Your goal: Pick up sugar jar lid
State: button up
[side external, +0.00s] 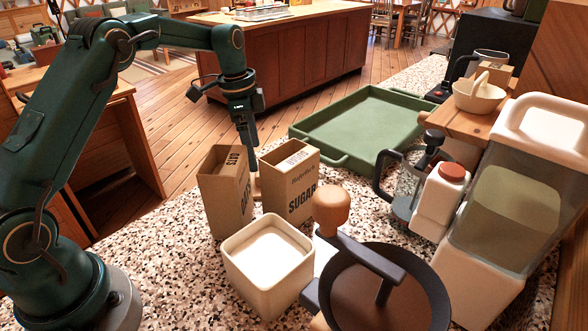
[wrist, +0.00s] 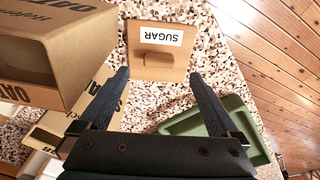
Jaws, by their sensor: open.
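A square tan wooden lid (wrist: 146,35) with a white SUGAR label, upside down in the picture, lies at the top centre of the wrist view. It has a darker bar or slot across it. My gripper (wrist: 158,76) is open, its two dark fingers apart on either side of the lid's near edge, with nothing held. In the side view my gripper (side external: 247,143) points down just behind the gap between two cartons. A small tan piece below it (side external: 256,186) is mostly hidden there; I cannot tell whether it is the lid.
The OATS carton (side external: 231,195) and the SUGAR carton (side external: 291,184) stand close in front of my gripper. A green tray (side external: 360,119) lies to the right. A cream canister (side external: 267,280), a dark pan (side external: 380,300) and a glass press (side external: 405,185) crowd the speckled counter.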

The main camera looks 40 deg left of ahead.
jog(key=shift+w+d+f, duration=0.1)
jog(key=shift+f, duration=1.35)
jog(key=shift+w+d+f, duration=0.1)
jog(key=shift+f, duration=1.3)
jog(key=c, duration=1.4)
jog(key=shift+c, duration=0.2)
jog(key=shift+r, duration=0.1)
